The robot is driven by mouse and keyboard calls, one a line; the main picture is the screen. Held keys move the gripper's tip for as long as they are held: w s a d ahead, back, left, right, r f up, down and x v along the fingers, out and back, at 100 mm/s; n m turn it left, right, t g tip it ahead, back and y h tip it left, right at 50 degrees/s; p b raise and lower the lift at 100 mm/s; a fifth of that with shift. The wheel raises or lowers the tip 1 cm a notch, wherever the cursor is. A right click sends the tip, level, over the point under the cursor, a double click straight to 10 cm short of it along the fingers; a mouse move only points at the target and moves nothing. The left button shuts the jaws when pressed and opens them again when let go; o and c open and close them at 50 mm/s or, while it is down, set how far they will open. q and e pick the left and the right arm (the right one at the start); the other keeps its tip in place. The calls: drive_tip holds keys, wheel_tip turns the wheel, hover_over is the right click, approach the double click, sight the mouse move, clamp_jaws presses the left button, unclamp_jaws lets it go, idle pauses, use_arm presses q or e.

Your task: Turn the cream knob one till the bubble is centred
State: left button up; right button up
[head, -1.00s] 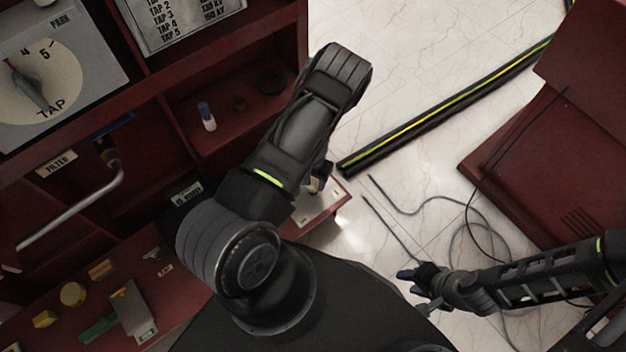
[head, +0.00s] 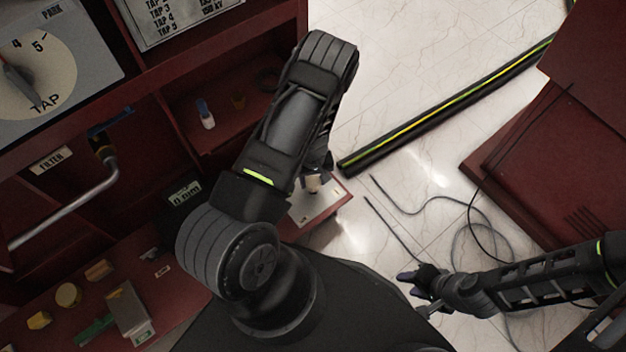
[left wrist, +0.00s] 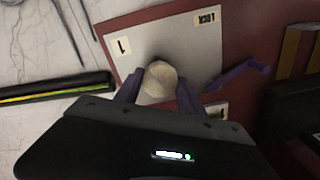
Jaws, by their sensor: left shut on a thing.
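The cream knob one (left wrist: 160,80) is a pale rounded knob on a light grey panel (left wrist: 131,48) beside a label marked 1. My left gripper (left wrist: 158,88) has its two purple fingers on either side of the knob and is shut on it. In the head view the left gripper (head: 315,180) is mostly covered by my own forearm, above the same small panel (head: 306,207) at the bench corner. I cannot make out the bubble in either view. My right gripper (head: 412,284) hangs over the floor, away from the panel; its finger gap is unclear.
The red cabinet (head: 215,140) with shelves and a TAP dial (head: 40,75) is at the left. A striped black bar (head: 440,105) and cables (head: 440,205) lie on the floor.

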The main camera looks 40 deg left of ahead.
sight(313, 182)
use_arm(q)
drive_tip(key=n, duration=0.4)
drive_tip(key=shift+n, duration=0.3)
drive_tip(key=n, duration=0.3)
drive_tip(key=shift+b, duration=0.3)
drive_tip(key=shift+n, duration=0.4)
drive_tip(key=o, duration=1.4)
drive_tip(key=shift+c, duration=0.2)
wheel_tip(313, 182, up, 8)
drive_tip(key=shift+f+p, duration=0.1)
drive_tip(key=shift+p, duration=1.1)
